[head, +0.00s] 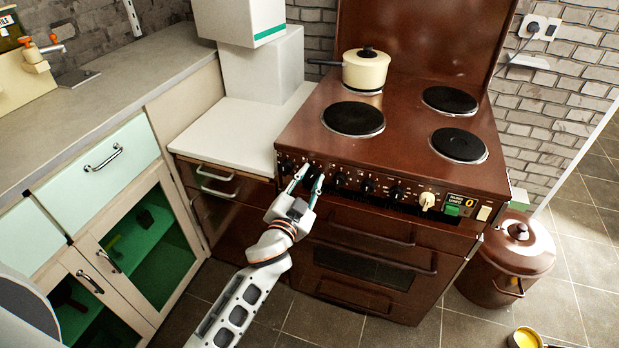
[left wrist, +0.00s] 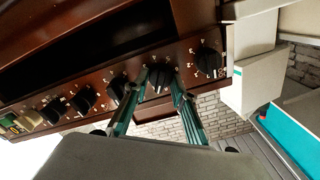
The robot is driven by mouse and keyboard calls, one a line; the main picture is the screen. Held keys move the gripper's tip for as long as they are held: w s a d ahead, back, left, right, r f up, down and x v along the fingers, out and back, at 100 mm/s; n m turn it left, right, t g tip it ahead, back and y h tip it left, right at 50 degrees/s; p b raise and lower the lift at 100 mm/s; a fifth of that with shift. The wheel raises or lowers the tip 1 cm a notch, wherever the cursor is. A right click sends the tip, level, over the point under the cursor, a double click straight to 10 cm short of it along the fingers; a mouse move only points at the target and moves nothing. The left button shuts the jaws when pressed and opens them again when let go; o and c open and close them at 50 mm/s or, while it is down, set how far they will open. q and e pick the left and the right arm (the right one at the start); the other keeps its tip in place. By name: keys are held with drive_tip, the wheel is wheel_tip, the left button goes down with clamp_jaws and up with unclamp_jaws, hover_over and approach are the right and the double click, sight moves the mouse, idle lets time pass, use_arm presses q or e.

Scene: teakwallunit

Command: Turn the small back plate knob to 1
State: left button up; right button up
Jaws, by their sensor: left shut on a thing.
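The brown cooker (head: 420,85) has a row of black knobs on its front panel. My left gripper (head: 307,180) is at the left part of this row in the head view. It is shut on the second knob from the left (left wrist: 160,77), with one finger on each side of it in the left wrist view. The first knob (left wrist: 208,61) is free beside it, as is the third knob (left wrist: 118,91). The marks around the knobs are too small to read surely. The back right plate (head: 450,100) is bare. My right gripper is not in view.
A cream pan (head: 365,70) with a lid stands on the back left plate. The front left plate (head: 353,118) and front right plate (head: 459,145) are bare. A cream knob (head: 428,201) and green switch (head: 452,210) sit further right. A brown bin (head: 517,248) stands at right.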

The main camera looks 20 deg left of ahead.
use_arm(q)
drive_tip(key=shift+m, duration=1.2)
drive_tip(key=shift+d, duration=0.1)
drive_tip(key=o, duration=1.1)
drive_tip(key=shift+c, duration=0.2)
drive_tip(key=shift+s, duration=0.4)
drive_tip(key=s, duration=1.1)
drive_tip(key=shift+a, duration=0.25)
